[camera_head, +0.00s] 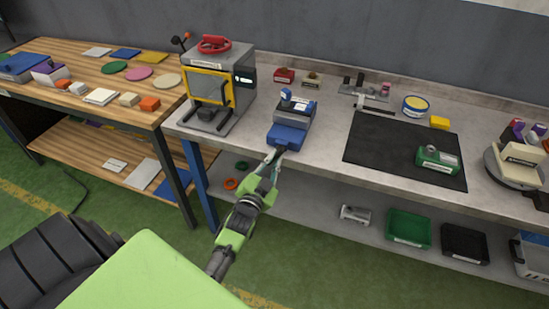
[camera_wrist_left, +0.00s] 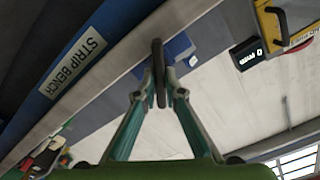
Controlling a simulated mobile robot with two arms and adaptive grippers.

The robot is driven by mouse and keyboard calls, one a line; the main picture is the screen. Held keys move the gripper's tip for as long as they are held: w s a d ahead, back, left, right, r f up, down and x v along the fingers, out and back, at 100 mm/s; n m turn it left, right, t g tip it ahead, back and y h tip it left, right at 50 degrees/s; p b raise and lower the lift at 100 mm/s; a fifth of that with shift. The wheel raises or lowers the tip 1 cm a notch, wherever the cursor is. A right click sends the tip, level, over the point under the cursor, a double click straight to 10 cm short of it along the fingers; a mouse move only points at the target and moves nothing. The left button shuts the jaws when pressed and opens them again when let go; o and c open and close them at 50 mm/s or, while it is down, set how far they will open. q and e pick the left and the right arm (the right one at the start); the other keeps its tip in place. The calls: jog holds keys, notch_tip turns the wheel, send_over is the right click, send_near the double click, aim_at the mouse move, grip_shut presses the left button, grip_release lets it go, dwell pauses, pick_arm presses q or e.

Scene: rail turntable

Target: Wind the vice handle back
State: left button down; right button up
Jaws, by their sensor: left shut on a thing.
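The blue vice (camera_head: 290,125) stands at the front edge of the grey bench, left of the black mat. My left gripper (camera_head: 273,158) reaches up to its front side from below the bench edge. In the left wrist view, the left gripper (camera_wrist_left: 160,92) has its two green fingers closed on both sides of a dark, narrow handle (camera_wrist_left: 158,60). Part of the blue vice (camera_wrist_left: 180,48) shows behind it. The handle is hardly visible in the head view, hidden by the fingers. My right gripper is not in view.
A grey machine with a yellow-framed window (camera_head: 209,88) and a red wheel stands left of the vice. A black mat (camera_head: 380,150) with a green device (camera_head: 438,160) lies to the right. A lower shelf holds green and black trays (camera_head: 408,228). A wooden table (camera_head: 120,70) stands at left.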

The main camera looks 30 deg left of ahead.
pick_arm(q)
jog(key=n+p, duration=0.1)
jog(key=n, duration=0.5)
jog(key=shift+a, duration=0.1)
jog(key=n, duration=0.5)
jog(key=shift+n, duration=0.4)
jog(key=n, duration=0.3)
jog(key=shift+f+n, duration=0.1)
jog(key=shift+n, duration=0.2)
jog(key=n+b, duration=0.2)
jog(key=n, duration=0.6)
jog(key=shift+s+a+f, duration=0.1)
jog(key=shift+n, duration=0.3)
jog(key=c, duration=2.1)
grip_release()
jog(key=shift+c, duration=0.2)
